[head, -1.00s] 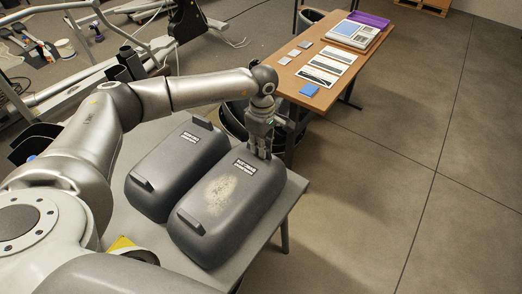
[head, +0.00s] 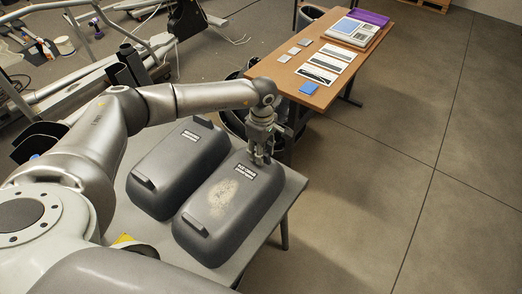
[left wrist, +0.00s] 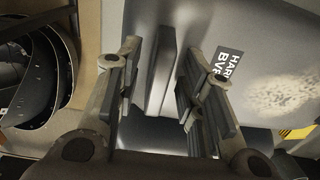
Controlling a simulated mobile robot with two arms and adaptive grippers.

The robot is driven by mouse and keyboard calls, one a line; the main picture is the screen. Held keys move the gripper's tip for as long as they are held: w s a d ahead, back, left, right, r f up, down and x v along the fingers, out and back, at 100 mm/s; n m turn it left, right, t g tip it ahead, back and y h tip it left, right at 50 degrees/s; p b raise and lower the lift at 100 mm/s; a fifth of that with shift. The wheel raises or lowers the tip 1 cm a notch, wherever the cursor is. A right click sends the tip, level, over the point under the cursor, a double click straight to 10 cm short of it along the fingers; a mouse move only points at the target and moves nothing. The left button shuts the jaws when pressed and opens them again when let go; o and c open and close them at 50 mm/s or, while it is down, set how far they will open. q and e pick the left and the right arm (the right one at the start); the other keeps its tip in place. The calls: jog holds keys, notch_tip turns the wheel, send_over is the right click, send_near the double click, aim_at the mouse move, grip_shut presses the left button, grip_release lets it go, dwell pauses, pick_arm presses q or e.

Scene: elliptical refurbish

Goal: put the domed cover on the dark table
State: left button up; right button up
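A dark grey domed cover (head: 245,203) with a pale worn patch and a printed label lies on the grey table (head: 286,198). A second, similar cover (head: 170,165) without a visible worn patch lies beside it on the left. My left gripper (head: 260,160) points down at the far end of the worn cover. In the left wrist view, its fingers are open on either side of the cover's upright tab (left wrist: 162,70), with gaps visible. The worn cover (left wrist: 275,50) fills the right of that view. My right gripper is not in view.
A brown wooden table (head: 302,72) with cards, a blue square (head: 310,88), a device (head: 353,33) and a purple tray (head: 370,18) stands behind. A dark round bin-like object (head: 232,122) sits between the tables. Metal frames stand at the back left. The floor at right is clear.

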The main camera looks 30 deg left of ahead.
pick_arm(q)
jog(key=shift+r, duration=0.1)
notch_tip(320, 180, up, 12)
jog(key=b, duration=0.3)
jog(key=shift+w, duration=0.15)
jog(key=shift+d, duration=0.1)
